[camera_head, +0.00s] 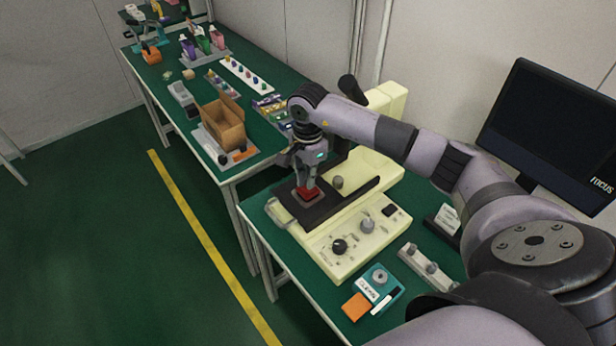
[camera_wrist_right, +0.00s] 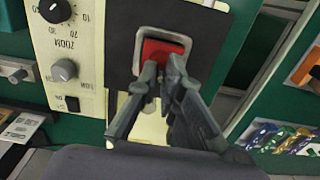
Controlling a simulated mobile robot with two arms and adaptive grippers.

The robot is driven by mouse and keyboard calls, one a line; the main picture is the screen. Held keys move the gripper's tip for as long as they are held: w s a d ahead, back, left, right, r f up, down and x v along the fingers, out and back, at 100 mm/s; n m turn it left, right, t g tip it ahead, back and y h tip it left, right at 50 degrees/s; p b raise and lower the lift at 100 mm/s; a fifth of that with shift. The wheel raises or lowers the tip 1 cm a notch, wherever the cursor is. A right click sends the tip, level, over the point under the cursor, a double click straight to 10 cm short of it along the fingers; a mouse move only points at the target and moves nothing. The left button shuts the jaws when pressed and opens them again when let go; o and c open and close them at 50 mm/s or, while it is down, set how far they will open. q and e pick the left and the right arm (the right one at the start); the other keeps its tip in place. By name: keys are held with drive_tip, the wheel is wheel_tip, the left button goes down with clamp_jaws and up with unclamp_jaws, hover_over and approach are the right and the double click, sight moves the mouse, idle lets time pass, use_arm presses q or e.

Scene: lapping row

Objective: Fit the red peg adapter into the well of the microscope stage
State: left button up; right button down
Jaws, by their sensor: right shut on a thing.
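The red peg adapter (camera_head: 309,194) is at the grey-rimmed well (camera_wrist_right: 176,34) of the black microscope stage (camera_head: 335,205). My right gripper (camera_head: 306,182) points down over it, shut on it from above. In the right wrist view the fingertips (camera_wrist_right: 160,77) meet at the near side of the red adapter (camera_wrist_right: 158,51), whose red face lies within the grey rim. The fingers hide part of it, and I cannot tell how deep it sits. My left gripper is not in view.
The cream microscope base (camera_head: 345,245) carries knobs in front of the stage. A teal device (camera_head: 379,285) and an orange block (camera_head: 356,307) lie near the table's front. A monitor (camera_head: 550,125) stands at right. A cardboard box (camera_head: 222,122) stands on the far table.

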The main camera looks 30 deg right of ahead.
drive_tip(key=shift+f+b, duration=0.45)
drive_tip(key=shift+f, duration=0.15)
drive_tip(key=c, duration=1.7)
unclamp_jaws()
drive_tip(key=shift+o, duration=0.2)
wheel_tip(320, 180, up, 12)
